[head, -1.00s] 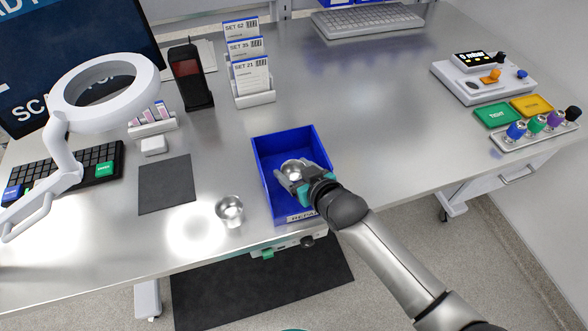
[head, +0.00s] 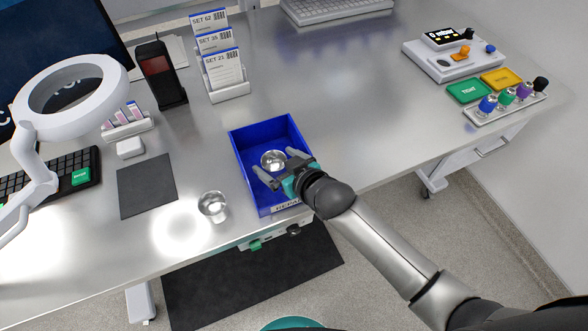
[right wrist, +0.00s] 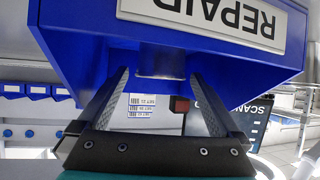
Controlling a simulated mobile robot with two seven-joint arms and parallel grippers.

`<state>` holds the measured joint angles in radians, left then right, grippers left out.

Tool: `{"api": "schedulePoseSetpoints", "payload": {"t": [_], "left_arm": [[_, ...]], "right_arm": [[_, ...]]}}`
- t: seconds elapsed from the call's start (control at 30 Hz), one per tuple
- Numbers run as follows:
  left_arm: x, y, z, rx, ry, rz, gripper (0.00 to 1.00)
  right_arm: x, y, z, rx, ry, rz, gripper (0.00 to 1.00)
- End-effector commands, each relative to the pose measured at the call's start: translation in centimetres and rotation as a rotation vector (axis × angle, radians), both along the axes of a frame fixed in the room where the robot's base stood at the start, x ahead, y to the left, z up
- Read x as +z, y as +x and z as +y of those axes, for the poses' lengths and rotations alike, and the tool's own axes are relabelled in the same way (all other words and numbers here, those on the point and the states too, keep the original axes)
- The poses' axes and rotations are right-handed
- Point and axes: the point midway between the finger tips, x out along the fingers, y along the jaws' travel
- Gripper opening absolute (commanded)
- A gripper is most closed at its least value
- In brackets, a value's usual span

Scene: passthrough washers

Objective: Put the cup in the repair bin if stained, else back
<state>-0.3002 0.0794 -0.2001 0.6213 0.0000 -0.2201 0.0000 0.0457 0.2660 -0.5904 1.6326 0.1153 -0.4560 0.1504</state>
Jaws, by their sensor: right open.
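A shiny metal cup (head: 273,160) is inside the blue repair bin (head: 240,165), near its middle. My right gripper (head: 277,166) is over the bin's front part, with its fingers spread wide, one on each side of the cup; I cannot tell whether they touch it. In the right wrist view the open fingers (right wrist: 158,78) show below the bin's REPAIR label (right wrist: 215,12), which appears upside down. A second metal cup (head: 213,206) stands on the table left of the bin. My left gripper is out of view.
A dark square mat (head: 146,186), a ring lamp (head: 70,90), a black scanner (head: 158,75) and a card holder (head: 225,85) lie left of and behind the bin. Green and yellow pads (head: 468,91) and a control box (head: 455,57) are at the right. The table between is clear.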

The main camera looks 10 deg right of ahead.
Motion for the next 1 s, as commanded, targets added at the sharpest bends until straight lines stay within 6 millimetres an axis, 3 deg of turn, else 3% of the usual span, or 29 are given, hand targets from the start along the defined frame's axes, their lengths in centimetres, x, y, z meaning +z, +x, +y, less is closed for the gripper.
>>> {"api": "schedulePoseSetpoints", "payload": {"t": [0.5,0.7,1.0], "left_arm": [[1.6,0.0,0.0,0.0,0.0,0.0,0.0],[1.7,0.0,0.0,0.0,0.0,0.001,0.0],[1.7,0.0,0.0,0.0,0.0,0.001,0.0]], "right_arm": [[4.1,-6.5,-3.7,0.0,-0.002,0.001,1.0],[4.9,-7.7,-4.4,0.0,-0.001,0.0,1.0],[5.1,-7.9,-4.6,0.0,-0.001,0.0,1.0]]}}
